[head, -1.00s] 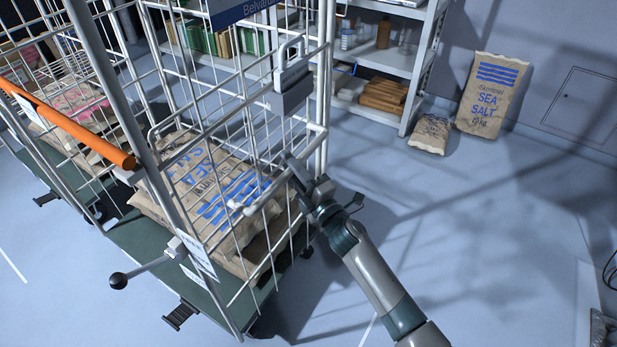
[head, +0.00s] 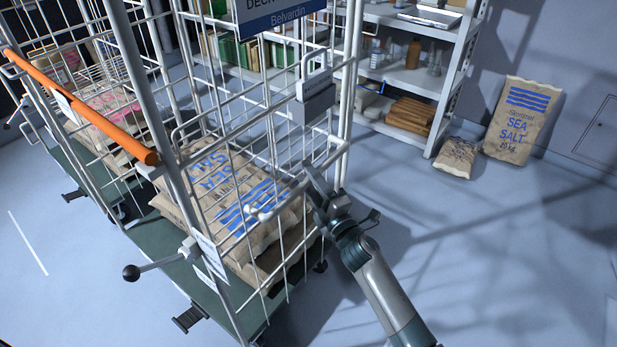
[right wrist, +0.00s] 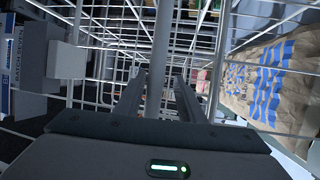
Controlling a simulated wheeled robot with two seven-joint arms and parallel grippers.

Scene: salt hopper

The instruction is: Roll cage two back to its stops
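A wire roll cage (head: 196,223) with brown sea salt sacks (head: 232,195) inside stands at centre-left; I cannot read a cage number. My right gripper (head: 316,184) is at its right side, beside the white rod (head: 282,200). In the right wrist view the two dark fingers (right wrist: 158,92) lie either side of an upright white bar (right wrist: 158,55). Whether they press on it is unclear. The sacks show at right there (right wrist: 270,85). My left gripper is not in view.
A grey shelf unit (head: 450,85) stands behind the cage. A large salt sack (head: 522,120) and a smaller one (head: 457,158) rest by the wall. A black-knobbed lever (head: 131,272) sticks out at the cage's front. The floor at right is clear.

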